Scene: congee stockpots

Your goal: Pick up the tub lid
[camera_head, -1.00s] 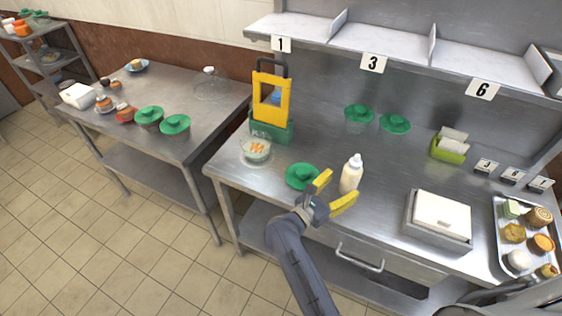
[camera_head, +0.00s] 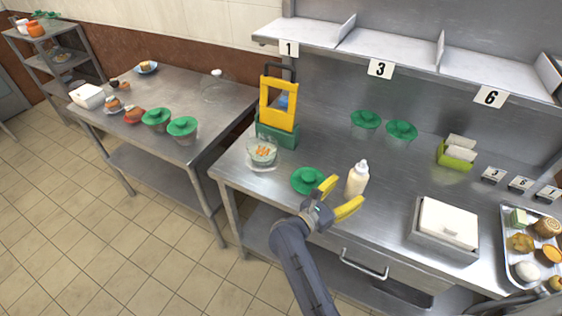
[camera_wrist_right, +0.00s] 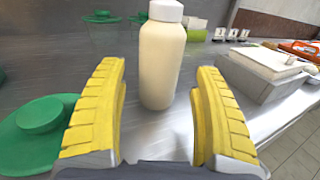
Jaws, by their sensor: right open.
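A round green lid (camera_head: 307,180) with a knob lies flat on the steel counter near its front edge. In the right wrist view the lid (camera_wrist_right: 40,130) is at the left, beside the left finger and partly cut off by the frame. My right gripper (camera_head: 341,197) is open and empty, with yellow fingers, just right of the lid. A cream squeeze bottle (camera_head: 357,178) stands upright beyond it; in the wrist view the bottle (camera_wrist_right: 160,60) shows between the fingers. An uncovered clear tub (camera_head: 262,153) with orange and white food stands left of the lid. My left gripper is not in view.
Two green-lidded clear tubs (camera_head: 401,130) stand at the back. A yellow and green caddy (camera_head: 277,105) is behind the uncovered tub. A lidded steel box (camera_head: 444,228) and a food tray (camera_head: 508,252) are at the right. A side table (camera_head: 185,95) holds more green-lidded tubs.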

